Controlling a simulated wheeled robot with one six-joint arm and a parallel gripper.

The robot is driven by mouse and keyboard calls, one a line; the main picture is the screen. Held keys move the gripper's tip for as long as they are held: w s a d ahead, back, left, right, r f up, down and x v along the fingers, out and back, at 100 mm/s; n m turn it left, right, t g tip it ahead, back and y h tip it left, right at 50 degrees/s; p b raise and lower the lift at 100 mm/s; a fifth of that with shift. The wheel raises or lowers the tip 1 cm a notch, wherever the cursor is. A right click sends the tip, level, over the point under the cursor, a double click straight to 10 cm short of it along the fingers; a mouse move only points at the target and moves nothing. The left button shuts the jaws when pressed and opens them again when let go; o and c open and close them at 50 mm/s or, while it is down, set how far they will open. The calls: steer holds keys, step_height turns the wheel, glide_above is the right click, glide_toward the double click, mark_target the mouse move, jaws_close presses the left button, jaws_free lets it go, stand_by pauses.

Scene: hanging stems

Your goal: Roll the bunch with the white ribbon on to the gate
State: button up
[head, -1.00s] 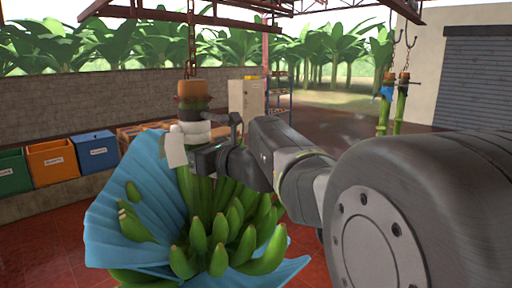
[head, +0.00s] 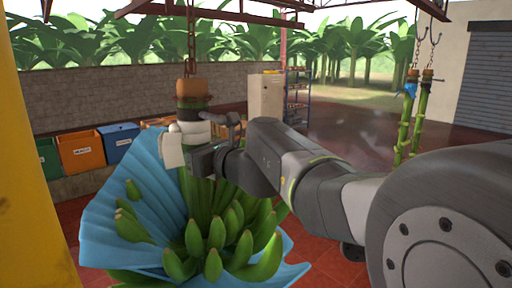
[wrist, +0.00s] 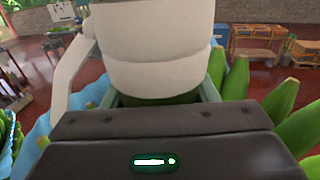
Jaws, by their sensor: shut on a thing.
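The bunch with the white ribbon (head: 190,132) hangs on a chain from the overhead rail, stem upright. Its green bananas (head: 225,235) hang below, partly wrapped in a blue bag (head: 125,215). My gripper (head: 203,155) is shut on the stem at the ribbon, coming from the right. In the wrist view the white ribbon (wrist: 150,50) fills the space between the jaws, with bananas (wrist: 285,105) on the right; the fingertips are hidden. A thick yellow post (head: 30,170) stands close at the left edge; I cannot tell whether it is part of the gate.
Green, orange (head: 80,150) and blue bins stand on a ledge at the left. A beige cabinet (head: 265,95) and a shelf rack (head: 297,95) stand behind. Two bare stems (head: 412,115) hang from hooks at the right. Red tiled floor shows below.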

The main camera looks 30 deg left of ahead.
steer(key=o, duration=1.3)
steer(key=shift+s, duration=0.1)
steer(key=shift+o, duration=0.2)
steer(key=shift+d, duration=0.1)
steer(key=s+d+b, duration=0.1)
steer(key=d, duration=0.3)
steer(key=d+b, duration=0.1)
steer(key=d, duration=0.4)
steer(key=s+d+b, duration=0.1)
steer(key=d, duration=0.3)
steer(key=shift+s+d, duration=0.15)
steer(key=shift+s, duration=0.15)
steer(key=a, duration=0.3)
steer(key=w+a+p, duration=0.1)
steer(key=a, duration=0.2)
steer(key=a+p, duration=0.1)
steer(key=a, duration=0.2)
steer(key=shift+w+a, duration=0.35)
steer(key=shift+w, duration=0.05)
steer(key=shift+w+a, duration=0.15)
steer(key=shift+a, duration=0.2)
